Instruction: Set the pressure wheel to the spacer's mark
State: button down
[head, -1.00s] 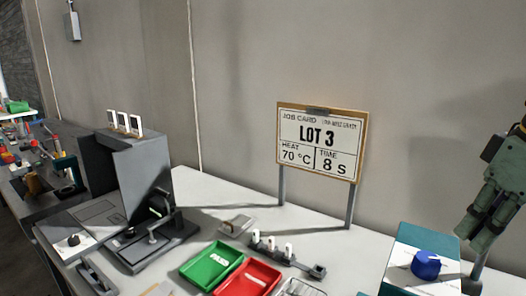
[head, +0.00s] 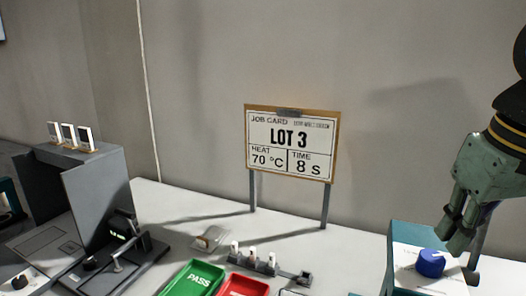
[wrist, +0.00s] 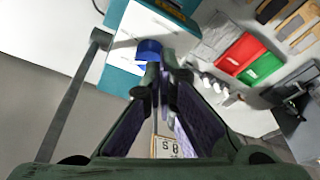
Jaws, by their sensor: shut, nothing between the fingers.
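A blue knob (head: 431,263) sits on the white sloped face of a teal box (head: 405,234) at the right in the head view. The knob also shows in the wrist view (wrist: 149,48), just beyond my fingertips. My gripper (head: 456,238) is shut and empty, close beside the knob; I cannot tell whether it touches it. In the wrist view my gripper (wrist: 160,72) partly overlaps the knob's lower edge. Several small white pieces (head: 252,256) stand on a dark rail; I cannot tell whether one is the spacer. No mark is readable.
A job card board (head: 292,143) on two posts reads LOT 3, 70 °C, 8 S. A green PASS tray (head: 199,279) and a red tray (head: 246,287) lie in front of it. A grey machine (head: 100,190) stands at the left. Bare table shows around the board's posts.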

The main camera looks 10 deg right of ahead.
aim_at(430, 262)
jog(key=shift+s+b+x, duration=0.15)
jog(key=shift+s+x, duration=0.1)
jog(key=shift+x, duration=0.75)
jog(key=shift+s+b+x, duration=0.2)
jog(key=shift+s+x, duration=0.05)
jog(key=shift+x, duration=0.7)
jog(key=shift+s+b+x, duration=0.15)
jog(key=shift+s+x, duration=0.05)
jog(key=shift+x, duration=0.8)
jog(key=shift+f, duration=0.25)
jog(key=shift+s+d+p, duration=0.1)
jog(key=shift+d+p, duration=0.1)
jog(key=shift+p, duration=0.35)
jog(key=shift+s+d, duration=0.2)
jog(key=shift+d, duration=0.55)
jog(key=shift+w+d, duration=0.15)
jog(key=shift+d, duration=0.45)
jog(key=shift+f, duration=0.1)
